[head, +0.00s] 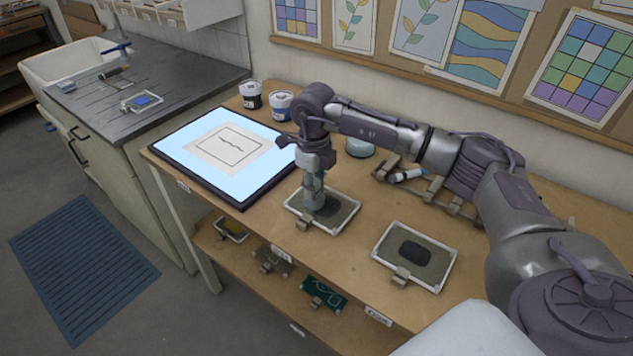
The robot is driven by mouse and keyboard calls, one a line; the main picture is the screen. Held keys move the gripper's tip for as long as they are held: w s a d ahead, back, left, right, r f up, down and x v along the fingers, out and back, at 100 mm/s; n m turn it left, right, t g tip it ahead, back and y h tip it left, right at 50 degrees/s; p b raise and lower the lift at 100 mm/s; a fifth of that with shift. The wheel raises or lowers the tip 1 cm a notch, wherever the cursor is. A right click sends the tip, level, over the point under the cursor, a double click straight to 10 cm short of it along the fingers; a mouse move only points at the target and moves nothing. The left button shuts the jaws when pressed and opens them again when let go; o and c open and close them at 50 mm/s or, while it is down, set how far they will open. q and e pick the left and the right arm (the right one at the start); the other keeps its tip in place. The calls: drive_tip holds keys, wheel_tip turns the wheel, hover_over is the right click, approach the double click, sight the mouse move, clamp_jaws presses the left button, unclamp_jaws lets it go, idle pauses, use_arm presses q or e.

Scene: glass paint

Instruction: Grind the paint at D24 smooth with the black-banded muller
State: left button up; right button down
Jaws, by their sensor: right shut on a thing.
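My right gripper (314,172) reaches down from the right and is shut on a grey, glassy muller (314,196). The muller is upright, its foot at a framed slab (345,224) near the middle of the bench. A dark patch of paint (333,210) shows on that slab around the muller's foot. I cannot make out a black band on the muller, as the fingers cover its upper part. A second framed slab (437,284) to the right carries a thick, near-black patch of paint (415,252). I cannot read D24 on any label. My left gripper is out of view.
A lit light panel (187,160) with a drawing lies left of the slab. Bare wood separates the two slabs. A lower shelf (247,262) holds several small trays.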

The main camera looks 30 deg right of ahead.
sight(330, 208)
drive_tip(key=shift+s+a+f, duration=0.1)
drive_tip(key=shift+s+a, duration=0.05)
drive_tip(key=shift+s, duration=0.3)
drive_tip(key=shift+s+d, duration=0.25)
drive_tip(key=shift+s, duration=0.25)
drive_tip(key=shift+s+d, duration=0.25)
drive_tip(key=shift+s, duration=0.25)
drive_tip(key=shift+s+d, duration=0.2)
drive_tip(key=shift+d, duration=0.6)
wheel_tip(330, 208, up, 5)
drive_tip(key=p, duration=0.3)
drive_tip(key=shift+w, duration=0.1)
drive_tip(key=shift+f, duration=0.1)
